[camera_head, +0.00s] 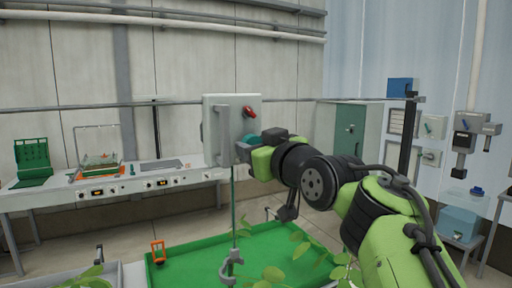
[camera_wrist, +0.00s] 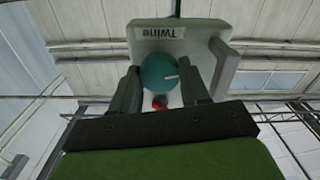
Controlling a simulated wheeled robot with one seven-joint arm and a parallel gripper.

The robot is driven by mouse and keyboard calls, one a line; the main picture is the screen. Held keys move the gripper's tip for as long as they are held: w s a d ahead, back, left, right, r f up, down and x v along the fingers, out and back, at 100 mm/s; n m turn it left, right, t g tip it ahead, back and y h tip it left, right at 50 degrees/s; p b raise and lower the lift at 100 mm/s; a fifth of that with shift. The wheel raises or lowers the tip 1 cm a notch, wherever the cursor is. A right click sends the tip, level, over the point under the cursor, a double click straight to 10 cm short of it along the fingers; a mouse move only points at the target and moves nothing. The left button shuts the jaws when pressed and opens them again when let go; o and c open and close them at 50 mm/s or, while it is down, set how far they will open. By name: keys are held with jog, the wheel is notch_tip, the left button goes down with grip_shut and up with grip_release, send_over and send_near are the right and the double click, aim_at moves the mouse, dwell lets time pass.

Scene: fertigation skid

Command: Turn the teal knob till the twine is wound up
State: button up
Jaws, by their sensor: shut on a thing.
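The teal knob (camera_wrist: 159,75) sits on the front of a pale box (camera_wrist: 188,42) with a label (camera_wrist: 162,31) reading "Twine". A pale line mark shows on the knob's face. My gripper (camera_wrist: 162,82) is shut on the knob, with one finger on either side of it. In the head view the knob (camera_head: 251,139) is partly hidden behind my gripper (camera_head: 249,148).
Below are the green tray (camera_head: 188,266) and leafy plants (camera_head: 300,247). A long bench (camera_head: 60,197) stands behind at left.

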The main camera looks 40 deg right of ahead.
jog(key=shift+f, duration=0.15)
jog(key=o, duration=1.1)
jog(key=shift+c, duration=0.2)
jog(key=b+v, duration=0.1)
jog(key=v, duration=1.4)
jog(key=shift+s+a, duration=0.2)
jog(key=shift+s, duration=0.15)
